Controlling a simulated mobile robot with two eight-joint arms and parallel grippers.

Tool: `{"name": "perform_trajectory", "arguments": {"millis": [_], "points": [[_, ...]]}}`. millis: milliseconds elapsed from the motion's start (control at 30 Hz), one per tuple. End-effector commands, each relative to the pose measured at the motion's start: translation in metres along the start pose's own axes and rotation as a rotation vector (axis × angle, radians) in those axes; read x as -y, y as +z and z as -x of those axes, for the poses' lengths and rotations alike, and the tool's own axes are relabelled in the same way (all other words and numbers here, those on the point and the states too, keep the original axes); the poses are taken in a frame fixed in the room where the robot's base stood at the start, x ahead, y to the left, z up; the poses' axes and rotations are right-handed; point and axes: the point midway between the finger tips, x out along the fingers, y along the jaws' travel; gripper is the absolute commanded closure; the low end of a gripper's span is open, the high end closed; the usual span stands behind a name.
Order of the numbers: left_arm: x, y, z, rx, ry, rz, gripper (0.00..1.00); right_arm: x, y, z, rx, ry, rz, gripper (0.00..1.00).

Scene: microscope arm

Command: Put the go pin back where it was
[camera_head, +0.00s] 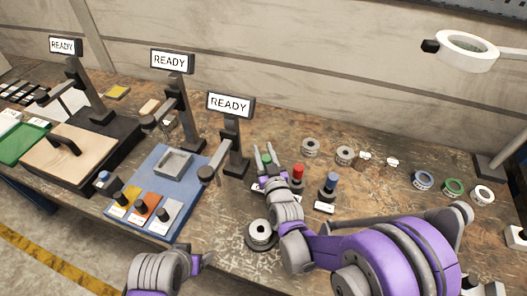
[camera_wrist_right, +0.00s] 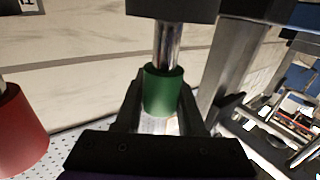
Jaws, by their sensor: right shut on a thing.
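The green-handled pin (camera_wrist_right: 164,92), which I take to be the go pin, is between the fingers of my right gripper (camera_wrist_right: 162,100), shut on its green part. In the right wrist view a bare metal shaft runs from the green part to a black block (camera_wrist_right: 172,8) at the picture's top edge. In the head view my right gripper (camera_head: 265,160) is left of a red-topped pin (camera_head: 297,171) and a blue-topped pin (camera_head: 331,180); its arm hides part of the bench below it. Part of my left arm shows at the bottom; its fingers are not clear.
A READY display stand (camera_head: 232,130) rises close left of my right gripper. A blue tray (camera_head: 150,176) with coloured blocks lies further left. A metal spool (camera_head: 260,234) stands near my right forearm.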

Motion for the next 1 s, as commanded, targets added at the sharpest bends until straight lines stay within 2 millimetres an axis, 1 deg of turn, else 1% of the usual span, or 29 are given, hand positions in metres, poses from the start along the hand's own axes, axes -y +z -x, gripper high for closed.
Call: {"name": "perform_trajectory", "arguments": {"millis": [167, 200, 333, 600, 733, 867, 1000], "points": [[0.0, 0.003, -0.004, 0.002, 0.0, 0.0, 0.26, 0.0, 0.005, 0.0, 0.0, 0.0, 0.0, 1.0], [0.0, 0.002, -0.003, 0.001, 0.0, 0.0, 0.26, 0.0, 0.004, 0.0, 0.0, 0.0, 0.0, 0.54], [0.0, 0.002, -0.003, 0.001, 0.0, 0.0, 0.26, 0.0, 0.003, 0.0, 0.0, 0.0, 0.0, 0.31], [0.0, 0.002, -0.003, 0.001, 0.0, 0.0, 0.26, 0.0, 0.003, 0.0, 0.0, 0.0, 0.0, 0.31], [0.0, -0.001, 0.001, 0.0, 0.0, 0.0, 0.26, 0.0, -0.002, 0.002, 0.0, 0.0, 0.0, 0.31], [0.0, 0.003, -0.004, 0.002, 0.0, 0.0, 0.26, 0.0, 0.001, 0.025, 0.0, -0.001, -0.001, 0.31], [0.0, 0.006, -0.008, 0.004, 0.0, 0.0, 0.26, 0.001, 0.001, 0.056, 0.001, -0.001, 0.0, 0.31]]}}
